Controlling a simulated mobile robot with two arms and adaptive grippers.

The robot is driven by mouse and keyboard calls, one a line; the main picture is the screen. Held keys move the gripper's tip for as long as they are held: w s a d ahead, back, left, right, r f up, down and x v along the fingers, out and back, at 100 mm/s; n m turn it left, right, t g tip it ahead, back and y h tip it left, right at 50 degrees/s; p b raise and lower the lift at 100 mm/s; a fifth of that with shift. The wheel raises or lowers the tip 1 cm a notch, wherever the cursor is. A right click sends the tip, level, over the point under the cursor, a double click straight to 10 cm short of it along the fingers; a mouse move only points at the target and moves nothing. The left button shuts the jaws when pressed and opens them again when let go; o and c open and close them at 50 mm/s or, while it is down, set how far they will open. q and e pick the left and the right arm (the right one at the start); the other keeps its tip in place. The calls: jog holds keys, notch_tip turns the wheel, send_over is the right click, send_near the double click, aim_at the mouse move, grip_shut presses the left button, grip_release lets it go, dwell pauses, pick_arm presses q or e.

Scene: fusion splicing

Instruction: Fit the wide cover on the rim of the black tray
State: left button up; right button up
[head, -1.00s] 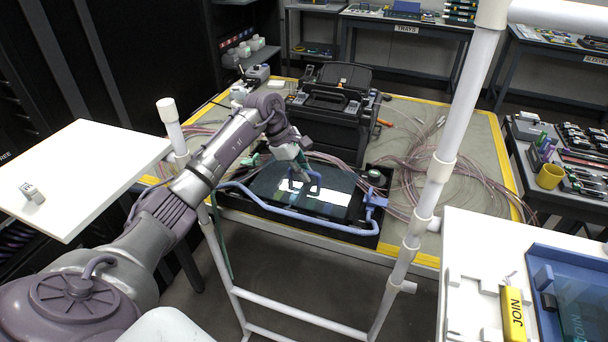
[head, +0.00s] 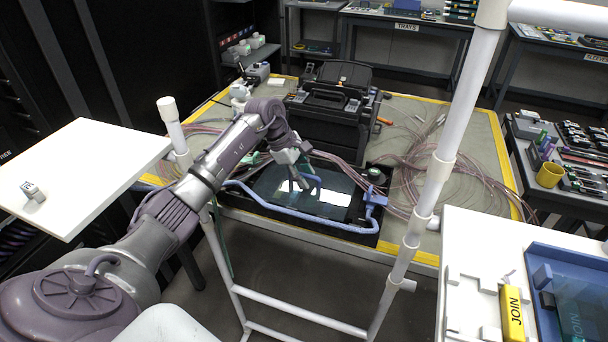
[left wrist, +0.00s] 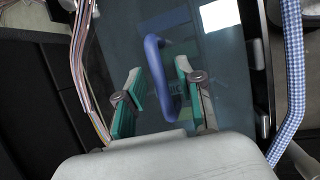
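The wide cover (head: 285,193) is a clear, bluish sheet with a blue bar handle (head: 311,181). It lies over the black tray (head: 362,239) at the front of the work table; whether its edges sit on the rim all round cannot be told. My left gripper (head: 301,184) is low over the cover, at the handle. In the left wrist view, its green-padded fingers (left wrist: 159,92) stand apart on either side of the handle (left wrist: 163,82), with visible gaps, so it is open. The handle's near end is close to the gripper body. My right gripper is not in view.
A black splicing machine (head: 334,112) stands behind the tray. Loose pink fibre coils (head: 425,168) lie to the right. A blue tube (head: 262,207) runs along the tray's front, by a blue clamp (head: 374,200). White frame posts (head: 430,200) stand in front.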

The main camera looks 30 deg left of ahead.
aim_at(292, 186)
pick_arm(q)
jog(key=p+v, duration=0.3)
jog(key=v, duration=0.4)
jog(key=shift+r, duration=0.25)
jog(key=shift+a, duration=0.1)
